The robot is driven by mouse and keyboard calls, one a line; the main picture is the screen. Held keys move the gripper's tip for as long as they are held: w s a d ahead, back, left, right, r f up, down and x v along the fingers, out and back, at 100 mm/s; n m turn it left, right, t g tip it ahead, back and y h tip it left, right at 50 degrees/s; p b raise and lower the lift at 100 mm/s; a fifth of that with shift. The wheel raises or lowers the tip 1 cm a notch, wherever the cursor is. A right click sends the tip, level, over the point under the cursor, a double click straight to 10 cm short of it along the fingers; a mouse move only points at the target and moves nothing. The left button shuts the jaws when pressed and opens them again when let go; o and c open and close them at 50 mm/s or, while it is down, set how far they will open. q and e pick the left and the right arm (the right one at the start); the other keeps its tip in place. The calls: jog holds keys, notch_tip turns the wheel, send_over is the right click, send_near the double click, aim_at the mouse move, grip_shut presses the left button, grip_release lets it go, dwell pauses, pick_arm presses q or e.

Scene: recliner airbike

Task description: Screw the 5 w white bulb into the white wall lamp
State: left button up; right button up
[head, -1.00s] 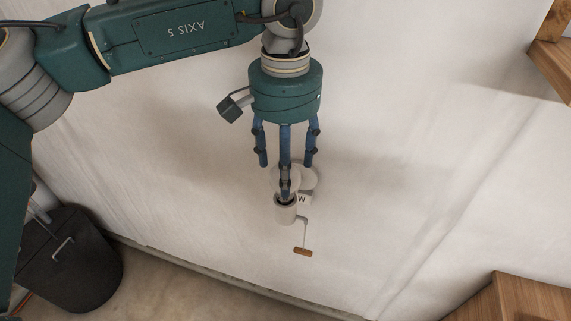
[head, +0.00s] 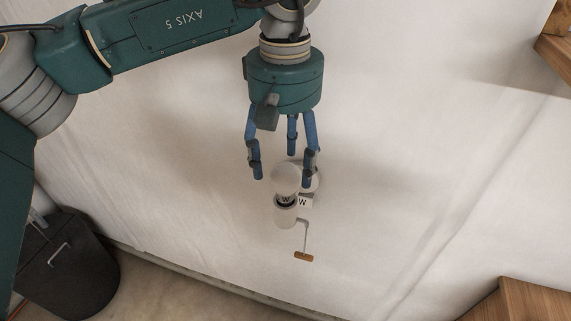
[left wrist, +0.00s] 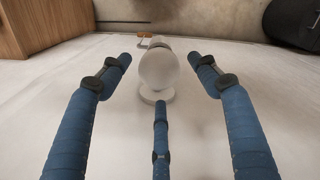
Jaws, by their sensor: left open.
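The white bulb (head: 286,177) stands upright in the cup-shaped socket of the white wall lamp (head: 285,216), with a dark band bearing a "W" at its base. How deep the bulb sits in the socket I cannot tell. The bulb's round globe (left wrist: 158,69) also shows in the left wrist view, with the lamp's round base (left wrist: 157,95) partly behind it. My left gripper (head: 285,165) is open above the bulb. In the left wrist view its blue fingers (left wrist: 160,85) are spread around the globe and apart from it. My right gripper is not in view.
A "W" label (head: 304,202) is next to the socket. A black bin (head: 68,265) stands at lower left, and wooden furniture (head: 520,302) at lower right.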

pick_arm(q)
jog(key=shift+n, duration=1.1)
jog(key=n+b, duration=0.1)
jog(key=n, duration=0.2)
jog(key=shift+f+n+b, duration=0.1)
jog(key=shift+n+b, duration=0.2)
jog(key=shift+n, duration=1.5)
jog(key=shift+f+b, duration=1.4)
jog(key=shift+f, duration=0.25)
jog(key=shift+s, duration=0.1)
jog(key=c, duration=1.1)
jog(key=shift+o, duration=0.2)
